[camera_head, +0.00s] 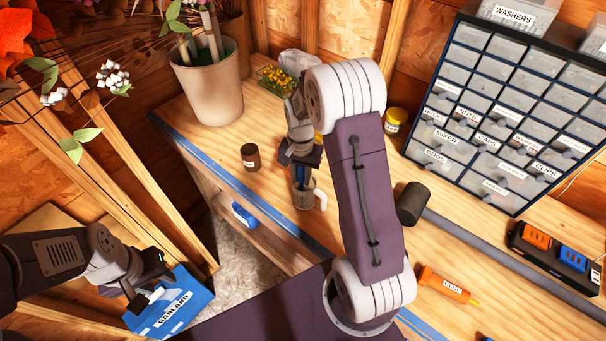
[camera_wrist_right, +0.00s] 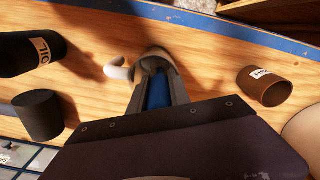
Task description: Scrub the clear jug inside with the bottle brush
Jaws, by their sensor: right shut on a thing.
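The clear jug (camera_head: 305,201) stands on the bench, partly hidden by my right gripper (camera_head: 299,165). Its pale handle (camera_head: 320,198) sticks out to the right; it also shows in the right wrist view (camera_wrist_right: 117,70). My right gripper is directly over the jug, its fingers shut on a blue piece, which looks like the bottle brush (camera_wrist_right: 158,92). The brush points down at the jug's mouth; its bristles are hidden, so I cannot tell how deep they reach.
A brown jar (camera_head: 251,156) stands left of the jug, a plant pot (camera_head: 211,88) behind it. A dark cylinder (camera_head: 411,203) and drawer cabinet (camera_head: 497,105) are to the right. A black oil can (camera_wrist_right: 31,55) is near the jug. A blue item (camera_head: 244,215) is at the bench edge.

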